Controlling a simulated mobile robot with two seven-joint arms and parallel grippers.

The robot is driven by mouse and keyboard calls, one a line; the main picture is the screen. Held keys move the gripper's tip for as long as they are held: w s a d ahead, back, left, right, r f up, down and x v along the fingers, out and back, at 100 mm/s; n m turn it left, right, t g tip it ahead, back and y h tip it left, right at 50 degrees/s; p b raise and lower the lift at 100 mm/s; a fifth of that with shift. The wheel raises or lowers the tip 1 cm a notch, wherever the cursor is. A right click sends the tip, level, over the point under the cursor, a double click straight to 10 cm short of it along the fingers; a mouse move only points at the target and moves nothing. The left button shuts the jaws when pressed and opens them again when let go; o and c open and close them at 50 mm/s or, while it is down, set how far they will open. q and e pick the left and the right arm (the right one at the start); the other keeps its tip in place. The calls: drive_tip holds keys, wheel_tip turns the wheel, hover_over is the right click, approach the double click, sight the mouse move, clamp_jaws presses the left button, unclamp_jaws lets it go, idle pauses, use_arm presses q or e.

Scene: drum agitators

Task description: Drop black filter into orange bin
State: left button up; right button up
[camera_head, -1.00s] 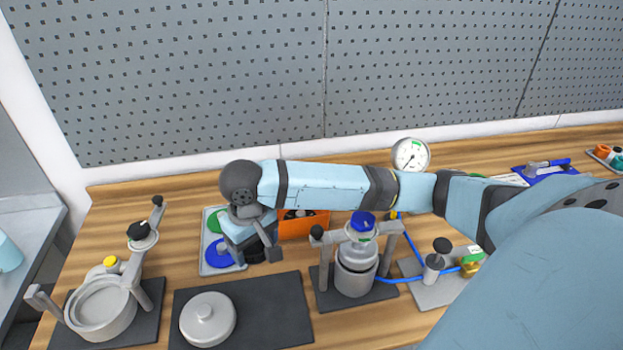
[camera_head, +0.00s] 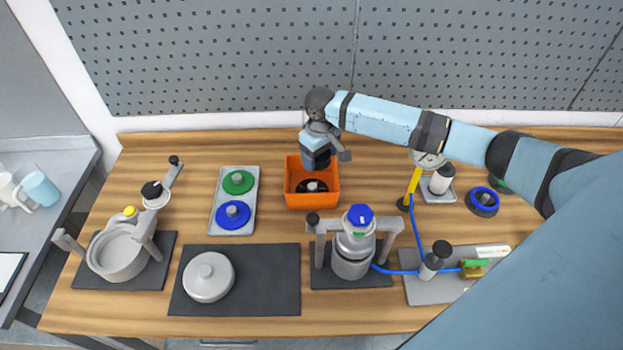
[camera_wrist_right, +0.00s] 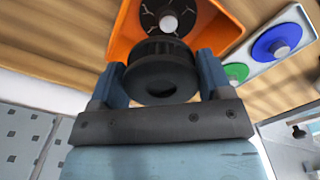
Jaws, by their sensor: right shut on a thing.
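The orange bin (camera_head: 312,201) stands open-topped behind the middle of the bench. A dark disc with a white centre (camera_head: 312,186) lies inside it. My right gripper (camera_head: 318,161) is over the rear part of the bin. In the right wrist view it is shut on a round, ribbed black filter (camera_wrist_right: 160,78), with a blue finger on each side. The orange bin (camera_wrist_right: 125,38) shows beyond the filter there, with the white-centred disc in it. In the head view the held filter is mostly hidden by the gripper. My left gripper is not in view.
A grey tray (camera_head: 219,226) with a green and a blue disc lies left of the bin. A mixing stand with a blue-capped vessel (camera_head: 354,250) is in front. A gauge and bottle (camera_head: 441,180) stand to the right. Bare wood surrounds the bin's left side.

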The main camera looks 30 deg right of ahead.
drive_tip(key=shift+a+f, duration=0.15)
drive_tip(key=shift+f, duration=0.45)
wheel_tip(320, 180, down, 4)
drive_tip(key=shift+r+b, duration=0.25)
drive_tip(key=shift+b, duration=0.55)
drive_tip(key=shift+f+b, duration=0.55)
drive_tip(key=shift+f, duration=0.2)
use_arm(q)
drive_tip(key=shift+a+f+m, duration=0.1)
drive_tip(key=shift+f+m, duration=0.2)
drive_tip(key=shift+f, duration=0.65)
use_arm(e)
drive_tip(key=o, duration=0.9)
drive_tip(key=shift+o, duration=0.2)
